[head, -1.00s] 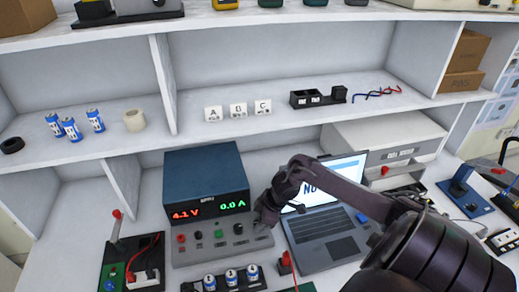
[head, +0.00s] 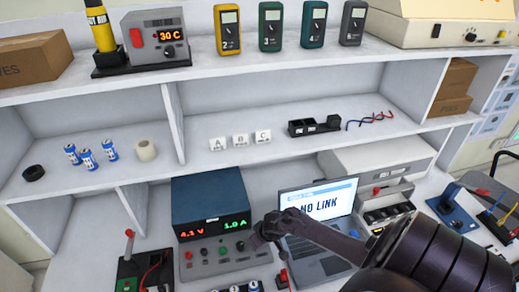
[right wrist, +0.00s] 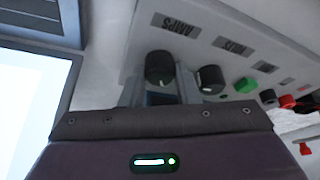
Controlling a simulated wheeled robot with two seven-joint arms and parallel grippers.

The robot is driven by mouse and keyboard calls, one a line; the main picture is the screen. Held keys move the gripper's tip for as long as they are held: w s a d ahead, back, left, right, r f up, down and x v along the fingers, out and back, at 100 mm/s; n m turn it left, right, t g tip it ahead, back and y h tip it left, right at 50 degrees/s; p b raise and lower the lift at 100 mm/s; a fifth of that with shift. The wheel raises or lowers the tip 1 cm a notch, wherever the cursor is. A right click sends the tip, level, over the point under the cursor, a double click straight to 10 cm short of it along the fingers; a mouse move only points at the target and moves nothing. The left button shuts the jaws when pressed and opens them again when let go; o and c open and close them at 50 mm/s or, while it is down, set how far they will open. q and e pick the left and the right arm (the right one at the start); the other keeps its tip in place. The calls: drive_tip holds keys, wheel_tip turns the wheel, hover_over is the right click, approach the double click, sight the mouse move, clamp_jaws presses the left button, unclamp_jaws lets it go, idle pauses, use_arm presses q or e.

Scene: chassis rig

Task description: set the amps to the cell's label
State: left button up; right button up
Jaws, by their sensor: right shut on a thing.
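The power supply (head: 208,198) stands on the bench under the shelf; its display (head: 213,228) reads 4.1 V and 1.0 A. My right gripper (head: 257,239) is at the right end of its front panel. My left gripper is out of view.
A laptop (head: 318,225) showing "NO LINK" stands right of the supply, behind my right arm. A stand with a red-topped lever (head: 130,245) is at left. The shelf holds more cells (head: 88,160), A, B, C blocks (head: 240,141) and meters (head: 270,27) above.

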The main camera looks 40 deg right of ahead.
drive_tip(key=shift+m, duration=0.5)
drive_tip(key=shift+r, duration=0.1)
drive_tip(key=o, duration=1)
drive_tip(key=shift+c, duration=0.2)
drive_tip(key=v, duration=0.7)
drive_tip(key=shift+r+p, duration=0.3)
drive_tip(key=shift+p, duration=0.15)
drive_tip(key=shift+s+a, duration=0.15)
